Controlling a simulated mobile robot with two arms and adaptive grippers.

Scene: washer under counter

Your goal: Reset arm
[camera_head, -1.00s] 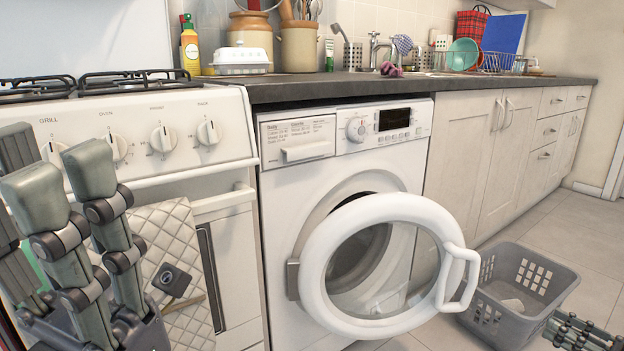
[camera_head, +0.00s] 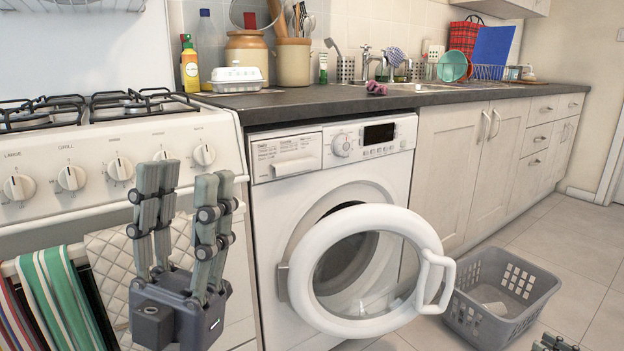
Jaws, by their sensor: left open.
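My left gripper (camera_head: 182,184) is in front of the oven, at the lower left of the head view. Its grey fingers point up and stand apart, with nothing between them. Only a small tip of my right gripper (camera_head: 556,343) shows at the bottom edge, below the laundry basket; its fingers cannot be made out. The white washer (camera_head: 290,215) is under the counter, to the right of my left gripper. Its round door (camera_head: 424,240) stands open toward me.
A grey laundry basket (camera_head: 477,315) with something pale inside stands on the floor right of the washer door. The stove (camera_head: 110,135) is close behind my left gripper, with striped towels (camera_head: 62,295) on it. The tiled floor at the right (camera_head: 585,245) is clear.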

